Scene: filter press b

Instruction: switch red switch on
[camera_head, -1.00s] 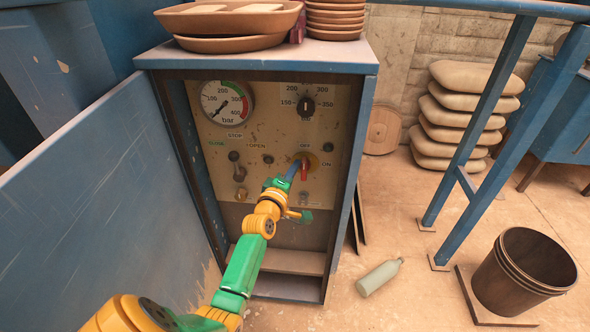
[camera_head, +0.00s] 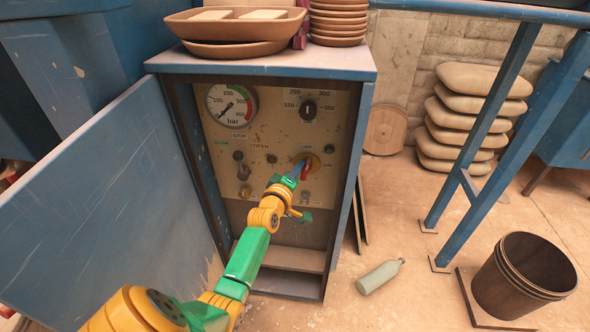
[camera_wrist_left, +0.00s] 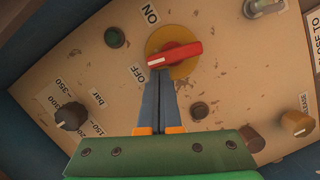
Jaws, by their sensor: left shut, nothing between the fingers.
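The red switch (camera_wrist_left: 176,55) is a red rotary handle with a white mark at one end, on a round yellow plate (camera_wrist_left: 184,69) between the labels ON and OFF. In the wrist view its white-marked end lies near OFF. In the head view the red switch (camera_head: 306,172) sits on the right part of the control panel (camera_head: 255,110). My left gripper (camera_head: 297,166) is shut and empty, its fingertips at the switch's left side. In the wrist view the fingertips (camera_wrist_left: 160,84) are close below the handle's marked end; I cannot tell if they touch. My right gripper is not in view.
The panel also carries a gauge (camera_head: 231,105), a black dial knob (camera_head: 308,109) and several small knobs and buttons. The blue cabinet door (camera_head: 110,215) stands open at the left. A bottle (camera_head: 380,276) and a bucket (camera_head: 525,277) are on the right.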

